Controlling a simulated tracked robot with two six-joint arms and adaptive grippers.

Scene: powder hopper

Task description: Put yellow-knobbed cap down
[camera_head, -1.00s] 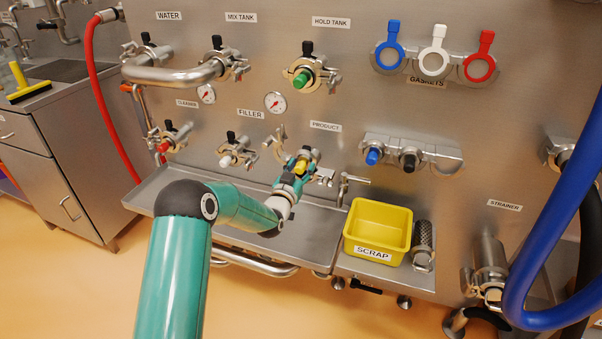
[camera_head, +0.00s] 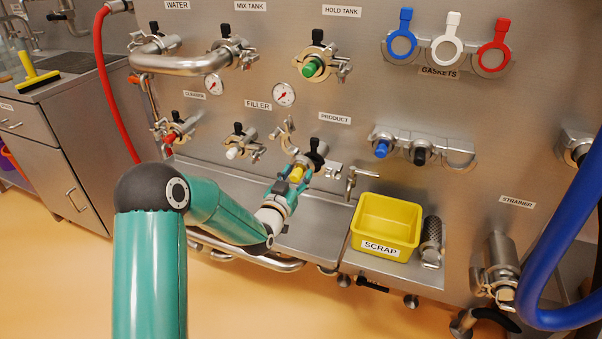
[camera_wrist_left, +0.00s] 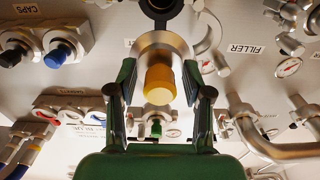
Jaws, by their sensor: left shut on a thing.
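The yellow-knobbed cap (camera_head: 297,174) is held in front of and a little below left of the PRODUCT port (camera_head: 316,158). My left gripper (camera_head: 285,187) is shut on its knob. In the left wrist view the yellow knob (camera_wrist_left: 159,82) sits between the two fingers, with the metal cap disc behind it. The cap rack (camera_head: 462,157) on the panel holds a blue-knobbed cap (camera_head: 382,149) and a black-knobbed cap (camera_head: 420,156); its right-hand place looks empty. My right gripper is not in view.
A drip tray (camera_head: 320,215) lies below the ports. The yellow SCRAP bin (camera_head: 386,225) stands right of the gripper, beside a strainer mesh cylinder (camera_head: 431,240). A blue hose (camera_head: 560,250) loops at the right. Gaskets (camera_head: 447,40) hang above the cap rack.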

